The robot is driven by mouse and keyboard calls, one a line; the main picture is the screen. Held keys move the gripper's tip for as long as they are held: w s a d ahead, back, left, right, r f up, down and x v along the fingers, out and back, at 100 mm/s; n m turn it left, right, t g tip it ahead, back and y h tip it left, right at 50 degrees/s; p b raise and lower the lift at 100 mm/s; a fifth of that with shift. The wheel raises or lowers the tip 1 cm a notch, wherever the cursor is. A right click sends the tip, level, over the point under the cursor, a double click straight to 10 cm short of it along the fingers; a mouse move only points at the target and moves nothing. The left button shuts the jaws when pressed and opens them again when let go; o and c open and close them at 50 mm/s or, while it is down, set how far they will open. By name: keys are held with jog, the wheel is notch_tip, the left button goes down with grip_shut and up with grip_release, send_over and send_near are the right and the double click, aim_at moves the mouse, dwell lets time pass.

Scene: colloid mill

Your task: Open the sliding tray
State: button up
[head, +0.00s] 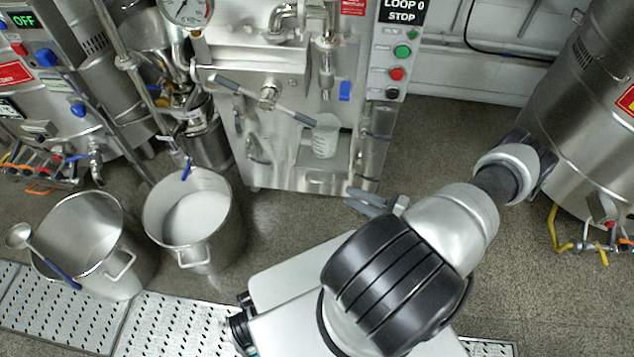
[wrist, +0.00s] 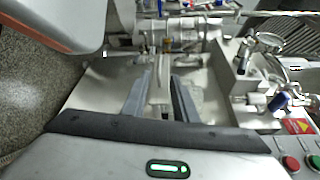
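The steel mill cabinet (head: 275,130) stands upright at the top centre of the head view. A clear beaker (head: 325,136) stands in its front recess, above a flat metal surface low in the front. I cannot clearly make out the sliding tray or its edges. My gripper (head: 368,202) is low by the cabinet's lower right front corner, with its grey fingers pointing left. In the wrist view the two fingers (wrist: 161,80) are apart, with a pale narrow metal piece in line with the gap. I cannot tell whether it lies between the fingers or beyond them.
A T-shaped lever (head: 268,95) sticks out of the cabinet front. Two steel pots, an empty one (head: 85,235) and one with white content (head: 195,215), stand on the floor at left. A large steel vessel (head: 590,120) is at right.

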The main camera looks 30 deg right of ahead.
aim_at(317, 182)
jog(key=b+x, duration=0.1)
jog(key=x, duration=1.2)
grip_shut()
